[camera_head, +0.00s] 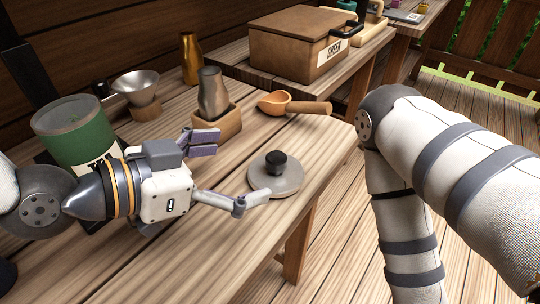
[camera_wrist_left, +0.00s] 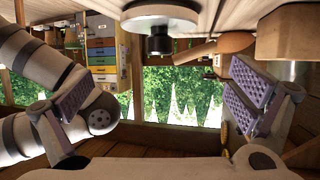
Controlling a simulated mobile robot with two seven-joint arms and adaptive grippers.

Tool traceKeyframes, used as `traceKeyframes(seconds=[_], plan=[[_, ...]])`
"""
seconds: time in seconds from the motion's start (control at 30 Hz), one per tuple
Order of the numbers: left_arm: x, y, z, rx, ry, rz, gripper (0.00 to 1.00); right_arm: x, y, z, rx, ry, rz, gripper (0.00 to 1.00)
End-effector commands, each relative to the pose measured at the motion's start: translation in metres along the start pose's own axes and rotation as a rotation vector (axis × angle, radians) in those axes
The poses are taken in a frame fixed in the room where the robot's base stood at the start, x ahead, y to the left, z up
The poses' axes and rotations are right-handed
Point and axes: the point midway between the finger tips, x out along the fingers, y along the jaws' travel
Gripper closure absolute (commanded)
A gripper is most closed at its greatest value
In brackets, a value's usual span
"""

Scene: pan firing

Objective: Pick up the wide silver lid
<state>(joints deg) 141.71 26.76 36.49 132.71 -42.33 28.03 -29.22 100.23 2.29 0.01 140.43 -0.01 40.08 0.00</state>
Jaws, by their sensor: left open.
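The silver lid (camera_head: 287,182) is a flat, round grey disc with a black knob. It lies near the right edge of the wooden table. My left gripper (camera_head: 230,170) is open and empty just left of the lid, its fingers spread towards it. One finger is close to the lid's near rim; I cannot tell whether it touches. In the left wrist view, which looks upside down, the lid (camera_wrist_left: 160,10) is at the top middle, beyond the open left gripper (camera_wrist_left: 161,103). My right arm shows at the right in the head view, but its gripper is out of view.
A wooden ladle (camera_head: 300,107), a bottle in a wooden holder (camera_head: 230,124), a metal funnel (camera_head: 137,87) and a green canister (camera_head: 75,135) stand around the gripper. A brown box (camera_head: 290,45) is behind. Bare table (camera_head: 240,260) lies in front of the lid.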

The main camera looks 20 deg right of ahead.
Motion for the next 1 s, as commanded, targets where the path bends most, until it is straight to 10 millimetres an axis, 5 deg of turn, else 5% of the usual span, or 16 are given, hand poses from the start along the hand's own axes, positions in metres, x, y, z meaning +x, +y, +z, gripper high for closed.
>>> traceKeyframes(seconds=[0.43,0.73,1.0], plan=[[0.077,0.000,0.012,-0.005,-0.002,0.001,0.00,0.009,0.000,0.005,0.000,-0.025,0.001,0.60],[0.087,-0.001,0.010,-0.004,-0.002,-0.002,0.00,0.009,0.000,0.005,0.000,-0.025,0.001,0.60],[0.087,-0.001,0.010,-0.004,-0.002,-0.002,0.59,0.009,0.000,0.005,0.000,-0.025,0.001,0.60]])
